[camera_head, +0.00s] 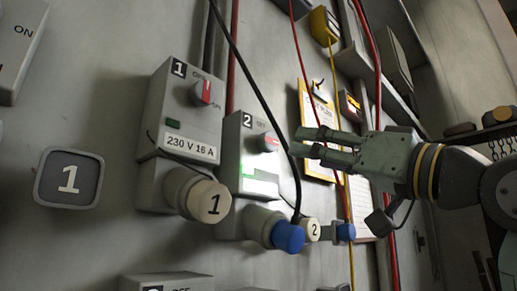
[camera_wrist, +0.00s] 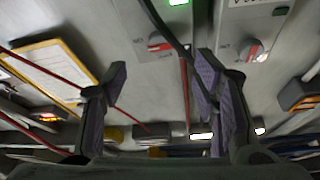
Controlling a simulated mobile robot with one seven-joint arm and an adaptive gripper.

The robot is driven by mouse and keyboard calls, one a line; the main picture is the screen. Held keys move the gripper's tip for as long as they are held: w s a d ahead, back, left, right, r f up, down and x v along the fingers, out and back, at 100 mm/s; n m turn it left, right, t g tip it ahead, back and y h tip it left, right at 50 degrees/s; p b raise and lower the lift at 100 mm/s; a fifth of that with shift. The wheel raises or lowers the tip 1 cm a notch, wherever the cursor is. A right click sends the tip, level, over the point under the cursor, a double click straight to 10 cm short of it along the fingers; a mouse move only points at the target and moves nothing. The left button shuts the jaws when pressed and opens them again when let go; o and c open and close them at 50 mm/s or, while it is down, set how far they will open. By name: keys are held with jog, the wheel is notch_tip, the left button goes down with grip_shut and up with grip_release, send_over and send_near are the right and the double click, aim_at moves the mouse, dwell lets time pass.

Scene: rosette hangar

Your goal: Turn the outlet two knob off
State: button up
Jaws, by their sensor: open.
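The outlet two box (camera_head: 232,150) is a grey wall unit marked 2, with a bright green lamp (camera_head: 260,182) lit. Its red and grey knob (camera_head: 268,142) is on the upper front; in the wrist view the knob (camera_wrist: 160,46) shows its red bar lying roughly level, below the lit green lamp (camera_wrist: 178,2). My gripper (camera_head: 298,142) is open and empty, its fingertips to the right of the knob, apparently short of it. In the wrist view the knob appears beyond the gap between the fingers (camera_wrist: 163,78). The exact distance is hard to judge.
The outlet one box (camera_head: 155,115) with its red knob (camera_head: 205,92) stands close on the left. A black cable (camera_head: 263,95) hangs across the front of outlet two, near my fingertips. A blue plug (camera_head: 288,237) sits below. A yellow clipboard (camera_head: 315,110) hangs behind my gripper.

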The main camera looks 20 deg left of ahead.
aim_at(271, 144)
jog(key=p+x, duration=0.4)
jog(key=x, duration=0.6)
jog(key=shift+r, duration=0.15)
jog(key=shift+w+a, duration=0.1)
jog(key=shift+a, duration=0.2)
jog(key=c, duration=1.2)
jog(key=shift+o, duration=0.2)
